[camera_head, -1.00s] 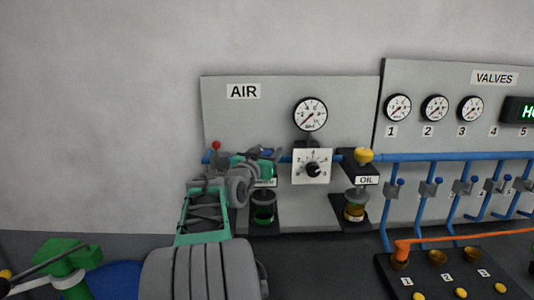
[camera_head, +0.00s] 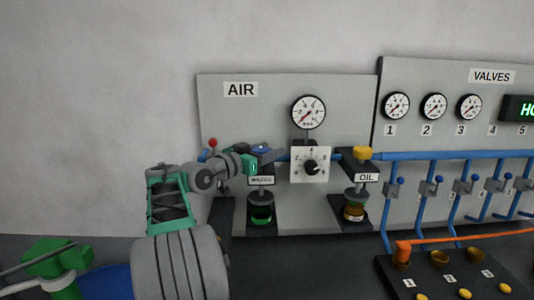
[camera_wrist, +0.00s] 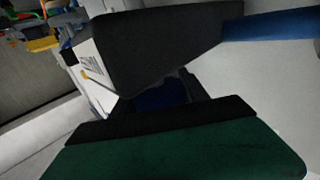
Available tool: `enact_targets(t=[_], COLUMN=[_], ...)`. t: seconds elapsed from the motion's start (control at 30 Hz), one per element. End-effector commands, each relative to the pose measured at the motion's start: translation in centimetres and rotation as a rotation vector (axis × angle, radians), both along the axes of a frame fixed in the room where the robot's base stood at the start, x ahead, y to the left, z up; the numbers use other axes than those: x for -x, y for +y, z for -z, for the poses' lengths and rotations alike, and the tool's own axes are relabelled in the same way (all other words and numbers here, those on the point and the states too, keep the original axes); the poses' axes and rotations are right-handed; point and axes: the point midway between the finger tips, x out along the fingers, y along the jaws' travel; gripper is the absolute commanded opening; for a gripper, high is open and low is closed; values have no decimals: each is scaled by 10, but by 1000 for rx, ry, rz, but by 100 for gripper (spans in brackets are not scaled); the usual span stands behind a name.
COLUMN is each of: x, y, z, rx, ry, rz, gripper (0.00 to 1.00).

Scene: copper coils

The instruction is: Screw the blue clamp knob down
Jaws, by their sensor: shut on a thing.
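The blue clamp knob (camera_head: 260,148) sits on top of the left bowl unit on the AIR panel, in the head view. My gripper (camera_head: 265,157) reaches it from the left, with its fingers around the knob.
The OIL unit (camera_head: 355,205) with a yellow knob (camera_head: 362,153) stands to the right. A dial plate (camera_head: 311,165) and gauge (camera_head: 308,112) are between them. A red-tipped lever (camera_head: 212,143) is close to my gripper's left. The blue pipe (camera_head: 420,156) runs right along the panels.

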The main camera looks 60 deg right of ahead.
Motion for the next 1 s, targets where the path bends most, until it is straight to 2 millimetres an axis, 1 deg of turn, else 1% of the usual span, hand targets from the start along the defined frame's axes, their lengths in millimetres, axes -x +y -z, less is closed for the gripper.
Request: enact_targets(t=[0.17, 0.2, 0.43, 0.67, 0.73, 0.87, 1.0], x=[1, 1, 0, 0, -3, -10, -19], y=[0, 0, 0, 1, 5, 26, 54], z=[0, 0, 0, 0, 1, 2, 2], rx=[0, 0, 0, 0, 0, 2, 2], ry=[0, 0, 0, 0, 0, -2, -2], rz=[1, 0, -1, -2, -4, -7, -6], gripper=[12, 55, 74, 74, 74, 74, 74])
